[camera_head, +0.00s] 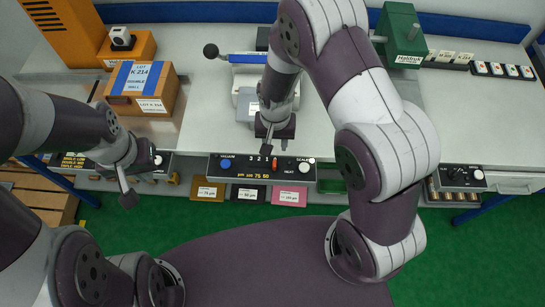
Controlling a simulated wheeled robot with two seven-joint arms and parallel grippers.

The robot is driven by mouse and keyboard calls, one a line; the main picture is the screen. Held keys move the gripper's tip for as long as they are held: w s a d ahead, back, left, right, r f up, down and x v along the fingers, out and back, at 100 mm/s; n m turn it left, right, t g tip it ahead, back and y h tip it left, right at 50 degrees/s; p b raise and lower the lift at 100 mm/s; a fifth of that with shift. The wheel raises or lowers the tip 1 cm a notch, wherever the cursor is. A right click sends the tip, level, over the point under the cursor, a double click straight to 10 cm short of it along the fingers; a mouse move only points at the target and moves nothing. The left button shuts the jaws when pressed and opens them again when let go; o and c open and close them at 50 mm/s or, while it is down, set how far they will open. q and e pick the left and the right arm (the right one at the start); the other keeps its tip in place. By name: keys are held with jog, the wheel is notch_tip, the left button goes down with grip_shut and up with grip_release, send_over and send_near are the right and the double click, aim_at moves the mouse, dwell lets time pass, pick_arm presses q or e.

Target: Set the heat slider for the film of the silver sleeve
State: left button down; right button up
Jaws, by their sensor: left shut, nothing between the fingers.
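The control panel (233,174) sits along the bench's front edge, with a blue knob on its left, the digits "3 2 1" and a "SEALER" label. An orange-red slider knob (275,164) stands near the panel's middle, by the "1". My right gripper (267,150) points down just above the panel, close to the slider; I cannot tell whether it touches it or how its fingers stand. My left gripper (128,199) is shut and empty, left of the panel and in front of the bench. I cannot make out a silver sleeve.
A "LOT K-214" box (142,88) stands at the left and a green machine (400,38) at the back right.

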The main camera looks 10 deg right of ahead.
aim_at(275, 162)
notch_tip(275, 162, down, 11)
jog(key=shift+r+p, duration=0.1)
jog(key=shift+p, duration=1.05)
jog(key=shift+f, duration=0.4)
grip_shut()
